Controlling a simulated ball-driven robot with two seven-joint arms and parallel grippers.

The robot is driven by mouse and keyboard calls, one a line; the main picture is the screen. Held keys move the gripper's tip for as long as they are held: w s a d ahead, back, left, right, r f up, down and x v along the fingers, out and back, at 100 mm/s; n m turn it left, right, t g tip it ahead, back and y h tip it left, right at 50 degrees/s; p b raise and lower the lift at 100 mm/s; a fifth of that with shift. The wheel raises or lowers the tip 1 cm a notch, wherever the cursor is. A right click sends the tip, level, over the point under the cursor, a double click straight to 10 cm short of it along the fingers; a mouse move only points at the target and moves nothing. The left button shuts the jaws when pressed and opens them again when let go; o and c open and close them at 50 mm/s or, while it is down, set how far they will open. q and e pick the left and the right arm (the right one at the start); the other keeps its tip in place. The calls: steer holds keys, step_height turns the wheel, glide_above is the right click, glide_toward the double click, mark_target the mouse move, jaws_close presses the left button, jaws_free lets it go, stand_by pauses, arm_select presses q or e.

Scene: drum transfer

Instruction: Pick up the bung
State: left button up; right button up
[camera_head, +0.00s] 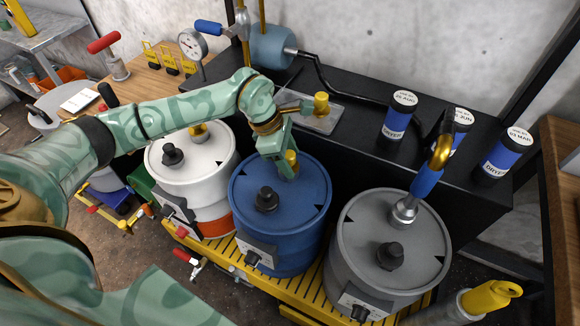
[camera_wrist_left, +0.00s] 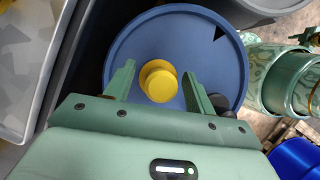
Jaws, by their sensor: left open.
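A yellow bung (camera_head: 291,158) stands on the lid of the blue drum (camera_head: 262,236), towards its back edge. In the left wrist view the bung (camera_wrist_left: 160,84) shows as a round yellow knob between the fingers, above the blue lid (camera_wrist_left: 150,32). My left gripper (camera_head: 283,163) is open and points down at the bung from above. In the wrist view its fingers (camera_wrist_left: 157,80) lie on either side of the bung with gaps on both sides. Whether the fingertips are level with the bung cannot be told. My right gripper is not in view.
A white drum (camera_head: 170,160) stands left and a grey drum (camera_head: 350,235) right, the latter with a blue-handled brass pipe (camera_head: 427,182). A black plug (camera_head: 266,200) rises from the blue lid. Another yellow bung (camera_head: 321,103) is on a tray behind, near several blue-labelled cans (camera_head: 398,115).

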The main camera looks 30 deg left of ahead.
arm_select(q)
steer(key=shift+r, duration=0.15)
steer(key=c, duration=1.1)
steer(key=shift+c, duration=0.2)
